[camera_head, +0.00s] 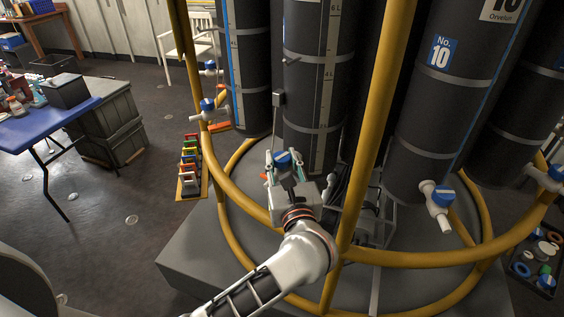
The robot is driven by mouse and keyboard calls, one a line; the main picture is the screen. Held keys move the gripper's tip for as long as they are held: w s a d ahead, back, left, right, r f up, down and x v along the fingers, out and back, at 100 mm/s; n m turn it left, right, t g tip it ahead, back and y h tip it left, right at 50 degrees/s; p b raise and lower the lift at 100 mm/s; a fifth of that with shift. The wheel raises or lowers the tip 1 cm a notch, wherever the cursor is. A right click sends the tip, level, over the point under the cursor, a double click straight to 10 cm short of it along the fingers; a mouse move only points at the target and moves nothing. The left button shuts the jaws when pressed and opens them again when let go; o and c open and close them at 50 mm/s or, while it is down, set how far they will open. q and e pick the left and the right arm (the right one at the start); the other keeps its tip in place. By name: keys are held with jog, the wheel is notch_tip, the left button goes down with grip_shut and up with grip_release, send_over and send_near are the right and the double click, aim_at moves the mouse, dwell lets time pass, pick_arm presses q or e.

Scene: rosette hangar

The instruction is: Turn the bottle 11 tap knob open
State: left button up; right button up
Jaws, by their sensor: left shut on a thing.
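My left gripper (280,158) reaches in from the bottom, past the yellow frame. Its fingers are closed around a blue tap knob (283,159) low at the front of the middle dark bottle (308,105). No number shows on this bottle, so I cannot read whether it is bottle 11. The tap's body is mostly hidden behind the gripper, and I cannot tell how far the knob is turned. The bottle to its right bears a blue No. 10 label (440,53) and has its own tap with a blue knob (443,196). My right gripper is not in view.
Yellow tube rails (368,130) ring the bottles, with an upright just right of my left gripper. A grey plinth (195,262) lies below.

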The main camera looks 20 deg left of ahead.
pick_arm(q)
jog(key=shift+r+n+g+y, duration=0.15)
jog(key=shift+n+g+y, duration=0.4)
jog(key=shift+y, duration=0.25)
jog(key=o, duration=1.2)
jog(key=shift+w, duration=0.1)
jog(key=shift+c, duration=0.2)
